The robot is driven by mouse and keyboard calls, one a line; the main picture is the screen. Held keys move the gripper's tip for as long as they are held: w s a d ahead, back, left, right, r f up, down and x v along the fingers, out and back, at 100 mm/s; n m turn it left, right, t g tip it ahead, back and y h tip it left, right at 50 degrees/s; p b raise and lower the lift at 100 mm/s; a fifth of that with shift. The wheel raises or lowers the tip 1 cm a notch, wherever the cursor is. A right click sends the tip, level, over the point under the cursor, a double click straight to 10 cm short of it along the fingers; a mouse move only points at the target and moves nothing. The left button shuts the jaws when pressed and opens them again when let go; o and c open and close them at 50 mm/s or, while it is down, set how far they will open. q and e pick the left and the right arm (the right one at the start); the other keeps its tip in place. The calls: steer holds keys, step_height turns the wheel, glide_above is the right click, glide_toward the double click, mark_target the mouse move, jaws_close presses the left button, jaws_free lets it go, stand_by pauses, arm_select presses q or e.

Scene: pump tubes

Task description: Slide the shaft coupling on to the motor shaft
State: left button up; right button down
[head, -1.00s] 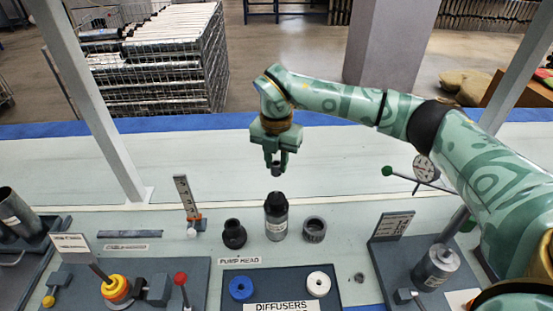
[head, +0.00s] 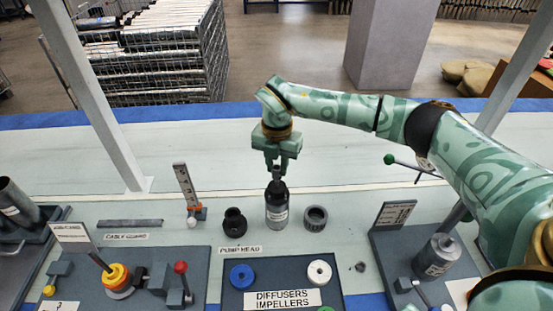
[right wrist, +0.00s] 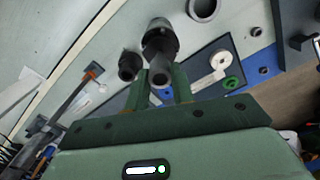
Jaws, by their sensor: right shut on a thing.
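My right gripper (head: 277,168) points down in the head view and is shut on the shaft coupling (head: 277,174), a small dark grey sleeve. My left gripper is out of view.
A black flanged part (head: 234,222) stands left of the motor and a grey ring (head: 315,218) right of it. In front is a tray (head: 250,264) with blue and white discs. A fixture with a silver cylinder (head: 437,258) is at right. The bench behind is clear.

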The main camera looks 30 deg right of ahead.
stand_by(0.8)
steer(key=shift+f+p, duration=0.1)
steer(key=shift+p, duration=0.3)
steer(key=shift+p, duration=0.45)
stand_by(0.7)
steer(key=shift+f+b, duration=0.3)
steer(key=shift+f, duration=1.05)
steer(key=c, duration=1.1)
jaws_free()
